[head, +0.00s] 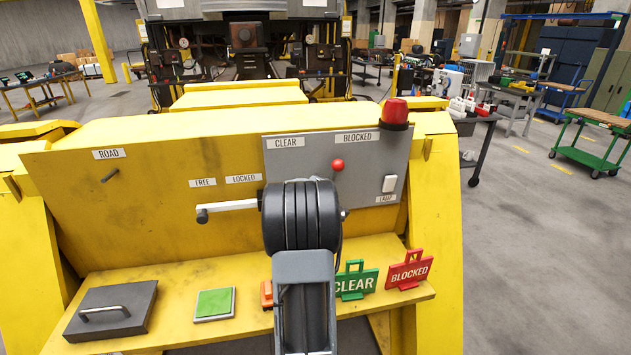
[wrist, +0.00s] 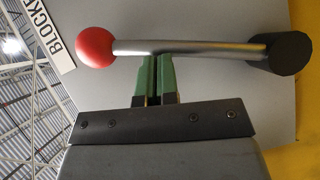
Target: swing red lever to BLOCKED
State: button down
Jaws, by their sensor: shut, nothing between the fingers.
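The red lever's ball knob (head: 338,165) shows on the grey panel in the head view, below the left part of the BLOCKED label (head: 357,137) and right of the CLEAR label (head: 287,142). My arm hides its shaft and pivot there. In the wrist view the red knob (wrist: 96,47) is at left, and the metal shaft (wrist: 190,47) runs right to a dark hub (wrist: 287,53). My gripper (wrist: 156,58) is shut and empty, its green fingertips at the shaft's lower side in the picture. Whether they touch is unclear. The fingers are hidden in the head view.
A red beacon (head: 396,112) and a lamp switch (head: 389,184) are on the panel's right. A white handle (head: 228,206) sticks out left of my arm. CLEAR (head: 357,281) and BLOCKED (head: 408,271) signs, a green pad (head: 214,303) and a dark block (head: 112,310) are on the yellow shelf.

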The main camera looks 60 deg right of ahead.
jog(key=shift+s+d+f, duration=0.15)
jog(key=shift+s+d, duration=0.55)
jog(key=shift+d, duration=0.05)
jog(key=shift+s, duration=0.1)
jog(key=r+p+v, duration=0.1)
jog(key=p+v, duration=0.3)
jog(key=v, duration=0.6)
jog(key=shift+d+r, duration=0.15)
jog(key=shift+r, duration=0.1)
jog(key=shift+s, duration=0.15)
dwell(0.4)
